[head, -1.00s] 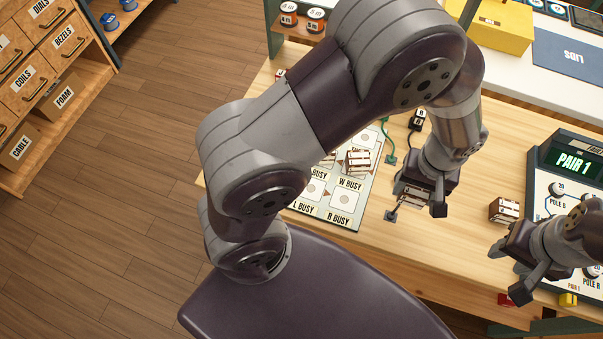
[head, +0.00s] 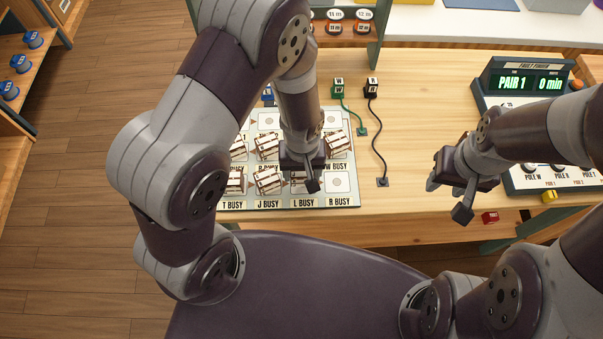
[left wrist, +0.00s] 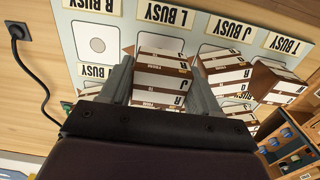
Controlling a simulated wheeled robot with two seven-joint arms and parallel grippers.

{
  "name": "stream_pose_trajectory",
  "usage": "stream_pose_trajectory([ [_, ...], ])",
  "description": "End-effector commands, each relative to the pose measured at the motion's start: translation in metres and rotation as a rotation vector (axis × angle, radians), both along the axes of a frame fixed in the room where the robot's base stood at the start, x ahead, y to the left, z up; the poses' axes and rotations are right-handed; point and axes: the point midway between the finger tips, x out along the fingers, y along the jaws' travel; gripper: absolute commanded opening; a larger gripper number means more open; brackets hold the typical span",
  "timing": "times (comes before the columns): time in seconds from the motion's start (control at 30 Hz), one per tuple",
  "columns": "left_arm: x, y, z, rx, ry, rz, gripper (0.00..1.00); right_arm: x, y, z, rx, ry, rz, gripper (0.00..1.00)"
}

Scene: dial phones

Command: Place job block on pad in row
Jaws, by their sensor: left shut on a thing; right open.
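My left gripper (head: 304,184) is over the front row of the pad board (head: 350,204), by the L BUSY label. It is shut on a brown-and-white job block (left wrist: 160,75), which shows between its fingers in the left wrist view. The arm mostly hides this block in the head view. The L BUSY pad (left wrist: 160,43) is partly visible beside the block; I cannot tell whether they touch. Blocks stand at J BUSY (head: 268,181) and T BUSY (head: 233,181). The R BUSY pad (head: 338,183) is bare. My right gripper (head: 448,199) is open and empty, right of the board.
More blocks stand in the back row, including one at W BUSY (head: 336,145). A black cord (head: 374,130) and a green cord (head: 352,115) lie near the board. The fault finder (head: 519,82) reads PAIR 1 at the right. Bare table lies between cords and right gripper.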

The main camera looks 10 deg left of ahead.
Motion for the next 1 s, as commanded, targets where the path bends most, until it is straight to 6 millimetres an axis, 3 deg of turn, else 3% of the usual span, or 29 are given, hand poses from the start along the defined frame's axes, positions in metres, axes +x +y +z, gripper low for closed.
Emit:
stream_pose_trajectory([
  [0.17,-0.001,0.000,-0.027,0.001,0.003,0.000,0.30,0.000,0.000,0.001,0.000,0.000,0.000,0.43],
  [0.5,0.000,0.000,-0.031,0.000,0.002,0.000,0.30,0.000,0.000,-0.002,0.000,0.000,0.000,0.43],
  [0.53,0.000,0.000,-0.031,0.000,0.002,0.000,0.65,0.000,0.000,-0.002,0.000,0.000,0.000,0.43],
  [0.57,0.000,0.000,-0.031,0.000,0.002,0.000,0.72,0.000,0.000,-0.001,0.000,0.000,0.000,0.43],
  [0.87,0.000,0.000,-0.029,0.001,0.001,0.000,0.72,0.000,0.000,0.000,0.000,0.000,0.000,0.43],
  [1.0,0.001,-0.001,-0.016,-0.001,-0.002,0.000,0.72,0.000,0.000,0.001,0.000,0.000,0.000,0.43],
])
